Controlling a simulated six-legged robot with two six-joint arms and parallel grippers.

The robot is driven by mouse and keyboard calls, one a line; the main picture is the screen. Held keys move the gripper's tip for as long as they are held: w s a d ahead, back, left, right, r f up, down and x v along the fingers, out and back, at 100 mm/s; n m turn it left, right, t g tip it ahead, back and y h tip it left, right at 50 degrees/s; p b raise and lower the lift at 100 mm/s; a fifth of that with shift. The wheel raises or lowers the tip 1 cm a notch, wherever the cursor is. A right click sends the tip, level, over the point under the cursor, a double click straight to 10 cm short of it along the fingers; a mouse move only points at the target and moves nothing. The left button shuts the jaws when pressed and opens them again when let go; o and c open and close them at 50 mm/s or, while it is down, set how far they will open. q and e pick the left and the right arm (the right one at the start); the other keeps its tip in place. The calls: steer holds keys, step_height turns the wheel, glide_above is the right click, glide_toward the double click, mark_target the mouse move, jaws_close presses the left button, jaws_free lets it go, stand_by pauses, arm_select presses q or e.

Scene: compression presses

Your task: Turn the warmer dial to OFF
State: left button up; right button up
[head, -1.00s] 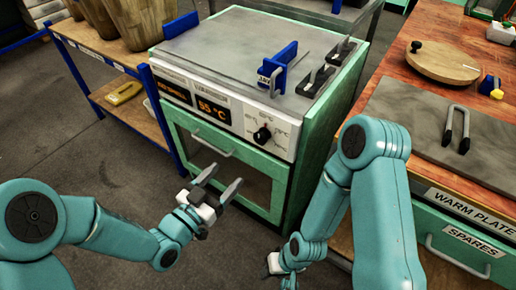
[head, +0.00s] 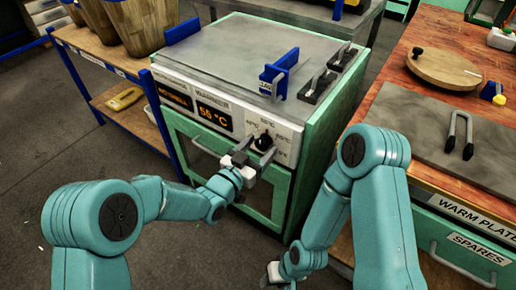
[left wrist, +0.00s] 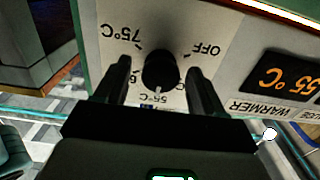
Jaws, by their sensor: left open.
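The black warmer dial (head: 263,141) is on the white front panel of the green press cabinet. It also shows in the left wrist view (left wrist: 160,70), where the picture is upside down; its white mark points at the 55°C label. The OFF label (left wrist: 206,48) is printed beside the dial. My left gripper (head: 257,148) is open in front of the dial. In the left wrist view its fingers (left wrist: 160,82) stand on either side of the dial with gaps between. My right gripper (head: 273,274) hangs low at the bottom edge, partly hidden; its jaws are unclear.
An orange display (head: 214,116) reads 55 °C left of the dial. A wooden bench (head: 440,75) with a grey plate is on the right; a shelf with wooden containers is on the left.

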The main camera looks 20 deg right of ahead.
arm_select(q)
steer(key=c, duration=1)
steer(key=shift+c, duration=0.2)
